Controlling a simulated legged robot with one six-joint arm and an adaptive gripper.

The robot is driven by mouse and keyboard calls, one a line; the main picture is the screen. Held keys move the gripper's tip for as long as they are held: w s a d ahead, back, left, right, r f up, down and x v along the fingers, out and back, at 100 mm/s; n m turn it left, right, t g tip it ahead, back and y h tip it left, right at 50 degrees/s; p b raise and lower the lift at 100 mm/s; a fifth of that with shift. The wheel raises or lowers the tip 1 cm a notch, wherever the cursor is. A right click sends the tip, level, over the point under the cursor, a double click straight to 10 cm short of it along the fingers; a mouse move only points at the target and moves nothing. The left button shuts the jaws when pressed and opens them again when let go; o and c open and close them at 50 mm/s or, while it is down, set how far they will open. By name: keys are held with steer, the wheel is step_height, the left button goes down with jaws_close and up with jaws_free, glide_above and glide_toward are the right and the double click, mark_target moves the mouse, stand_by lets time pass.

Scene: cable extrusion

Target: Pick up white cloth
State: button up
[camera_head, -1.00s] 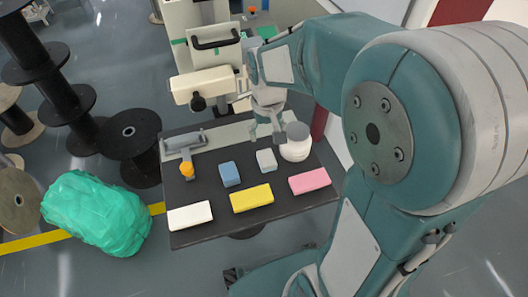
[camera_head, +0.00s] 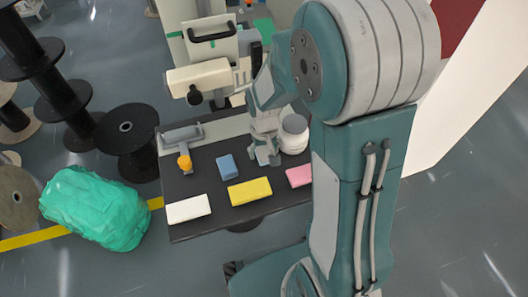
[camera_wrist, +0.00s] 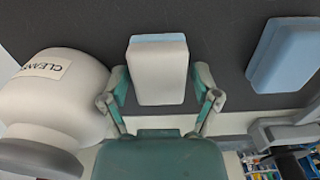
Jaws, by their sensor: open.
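My gripper (camera_head: 267,155) is open and points down over the table, beside the white jar. In the wrist view its fingers (camera_wrist: 162,82) stand either side of a small white block with a pale blue far edge (camera_wrist: 158,72). I cannot tell whether they touch it. In the head view my gripper largely hides this block. A flat white cloth-like block (camera_head: 188,209) lies at the table's front left corner, well apart from my gripper.
The white jar (camera_wrist: 55,95) is close beside my gripper. A machine (camera_head: 205,78) stands behind.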

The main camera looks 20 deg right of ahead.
steer(key=c, duration=0.8)
steer(key=shift+r, duration=0.65)
steer(key=s+r, duration=1.1)
steer(key=s, duration=0.3)
steer(key=shift+r, duration=0.4)
steer(key=shift+o, duration=1.4)
steer(key=shift+c, duration=1.4)
steer(key=shift+s, duration=0.1)
